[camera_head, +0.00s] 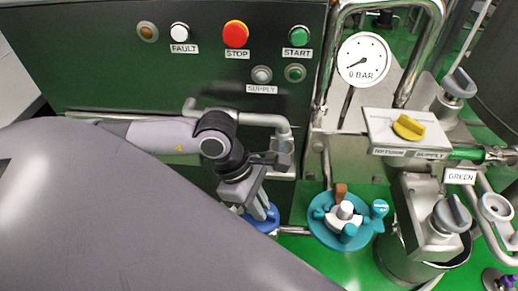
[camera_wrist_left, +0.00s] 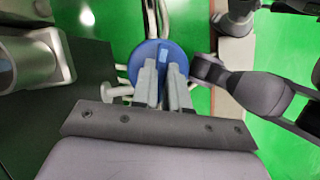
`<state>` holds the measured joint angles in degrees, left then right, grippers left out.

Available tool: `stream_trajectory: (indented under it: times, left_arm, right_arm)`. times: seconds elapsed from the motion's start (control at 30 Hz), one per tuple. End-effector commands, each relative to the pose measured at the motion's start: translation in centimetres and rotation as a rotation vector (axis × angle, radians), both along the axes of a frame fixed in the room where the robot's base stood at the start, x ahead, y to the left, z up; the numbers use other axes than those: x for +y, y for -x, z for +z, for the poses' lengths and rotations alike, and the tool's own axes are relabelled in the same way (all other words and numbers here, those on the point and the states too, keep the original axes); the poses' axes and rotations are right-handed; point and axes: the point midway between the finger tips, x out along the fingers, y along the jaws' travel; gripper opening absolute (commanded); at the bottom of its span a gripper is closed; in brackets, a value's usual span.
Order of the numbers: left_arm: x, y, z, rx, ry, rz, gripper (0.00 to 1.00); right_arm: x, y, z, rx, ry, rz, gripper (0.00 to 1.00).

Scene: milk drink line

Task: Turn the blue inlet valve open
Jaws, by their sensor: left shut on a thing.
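The blue inlet valve (camera_head: 268,221) is a round blue handle low on the machine front, partly covered by my left gripper (camera_head: 260,212). In the left wrist view its blue disc (camera_wrist_left: 139,60) shows with a raised lighter bar (camera_wrist_left: 164,55) across the middle. The two grey fingers of my left gripper (camera_wrist_left: 162,77) point at the disc and are shut on that bar, one on each side. How far the valve is turned I cannot tell. My right gripper is not in view.
Above are the STOP button (camera_head: 235,34), START button (camera_head: 299,36) and a gauge (camera_head: 363,59) reading about 0 bar. A yellow knob (camera_head: 408,127) and steel pipes are at right.

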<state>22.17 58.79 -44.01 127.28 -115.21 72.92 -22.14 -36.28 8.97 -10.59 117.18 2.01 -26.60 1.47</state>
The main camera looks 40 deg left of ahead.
Motion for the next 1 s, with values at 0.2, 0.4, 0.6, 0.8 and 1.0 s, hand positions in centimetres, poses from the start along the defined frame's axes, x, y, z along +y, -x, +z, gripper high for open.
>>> stream_trajectory:
  times: [0.2,0.4,0.6,0.8,1.0]
  left_arm:
    - [0.0,0.1,-0.2,-0.002,-0.003,0.152,0.00]
    - [0.0,0.1,-0.1,-0.001,-0.002,0.244,0.00]
    - [0.0,0.1,0.0,-0.002,-0.003,0.291,0.00]
    - [0.0,0.1,0.1,0.000,-0.003,0.306,0.00]
    - [0.0,0.1,0.1,0.000,-0.003,0.307,0.00]
  right_arm:
    - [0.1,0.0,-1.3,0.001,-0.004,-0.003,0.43]
    - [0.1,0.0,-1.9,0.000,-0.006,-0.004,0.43]
    - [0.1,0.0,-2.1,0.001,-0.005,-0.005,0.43]
    - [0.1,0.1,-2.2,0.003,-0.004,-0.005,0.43]
    - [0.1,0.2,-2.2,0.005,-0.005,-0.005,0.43]
